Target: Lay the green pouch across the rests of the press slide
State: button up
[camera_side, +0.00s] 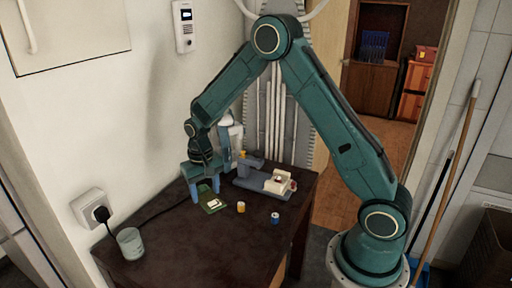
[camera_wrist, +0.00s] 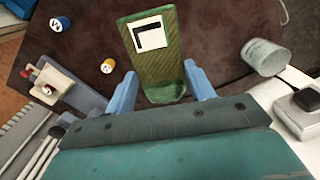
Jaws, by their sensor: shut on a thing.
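The green pouch (camera_side: 207,203) carries a white label with a dark corner mark. My gripper (camera_side: 205,193) is over the table's wall side, its blue fingers pointing down and closed on the pouch's sides. In the wrist view the pouch (camera_wrist: 162,70) lies lengthwise between the fingertips (camera_wrist: 160,78), its labelled end reaching beyond them. I cannot tell whether it touches the table. The press slide (camera_side: 250,187), a blue-grey base with an upright and a pale block, stands to the right of the pouch, apart from it. It also shows at the left of the wrist view (camera_wrist: 85,98). Its rests are hard to make out.
A yellow cylinder (camera_side: 241,207) and a blue cylinder (camera_side: 275,217) stand on the dark table (camera_side: 180,250) in front of the press slide. A grey cup (camera_side: 130,241) stands at the left edge, near a wall plug (camera_side: 100,213) and its cable. The table's front is clear.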

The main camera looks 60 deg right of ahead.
aim_at(211, 212)
jog(key=s+a+f+n, duration=0.1)
jog(key=s+a+n, duration=0.4)
jog(key=shift+d, duration=0.1)
jog(key=w+d+r, duration=0.1)
jog(key=w+d, duration=0.1)
jog(key=d, duration=0.1)
jog(key=w+d+r, duration=0.2)
jog(key=d, duration=0.1)
jog(key=w+d+r, duration=0.2)
jog(key=w+d, duration=0.1)
jog(key=shift+w+r, duration=0.1)
jog(key=shift+r, duration=0.1)
jog(key=shift+f, duration=10)
jog(key=shift+f, duration=0.1)
jog(key=o, duration=1)
jog(key=shift+c, duration=0.2)
